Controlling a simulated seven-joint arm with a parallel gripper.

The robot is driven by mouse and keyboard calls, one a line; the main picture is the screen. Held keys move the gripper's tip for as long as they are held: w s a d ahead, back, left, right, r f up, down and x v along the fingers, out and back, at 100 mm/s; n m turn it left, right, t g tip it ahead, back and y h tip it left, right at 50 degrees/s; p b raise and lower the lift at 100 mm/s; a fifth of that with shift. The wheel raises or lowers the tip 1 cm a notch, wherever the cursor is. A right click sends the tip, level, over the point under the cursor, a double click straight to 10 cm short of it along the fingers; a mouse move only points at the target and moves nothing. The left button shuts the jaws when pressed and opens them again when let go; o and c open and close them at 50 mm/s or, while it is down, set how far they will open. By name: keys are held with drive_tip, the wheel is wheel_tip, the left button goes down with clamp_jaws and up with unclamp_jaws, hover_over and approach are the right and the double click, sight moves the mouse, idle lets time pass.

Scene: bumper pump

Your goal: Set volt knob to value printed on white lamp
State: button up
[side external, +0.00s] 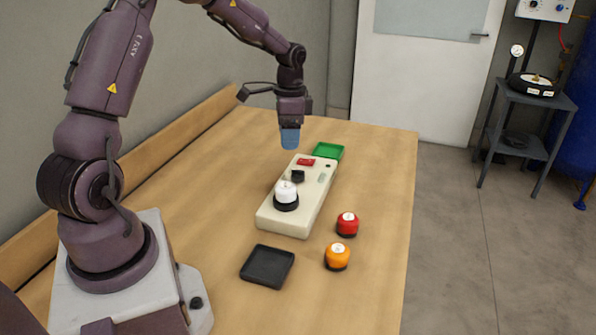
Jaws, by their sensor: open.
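A cream control box (284,221) lies on the wooden table. The white lamp (287,192) sits in a black round base near the box's front end. A small black knob (298,176) is on the box behind the lamp; I take it to be the volt knob, but its scale and setting are too small to read. The value printed on the lamp cannot be read either. My gripper (290,139), with blue fingers, hangs above the far end of the box, apart from it. It is open and holds nothing visible.
The table's right side is clear.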

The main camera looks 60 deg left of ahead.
sight(298, 171)
drive_tip(key=w+a+f+m, duration=0.2)
drive_tip(key=w+a+m, duration=0.1)
drive_tip(key=w+m, duration=0.15)
drive_tip(key=shift+m+t, duration=0.25)
drive_tip(key=shift+t, duration=0.15)
drive_tip(key=f, duration=1.1)
drive_tip(key=shift+s+a+f, duration=0.15)
drive_tip(key=shift+s+f, duration=0.05)
drive_tip(key=shift+s, duration=0.1)
drive_tip(key=shift+c, duration=0.5)
drive_tip(key=c, duration=0.8)
drive_tip(key=shift+c, duration=0.2)
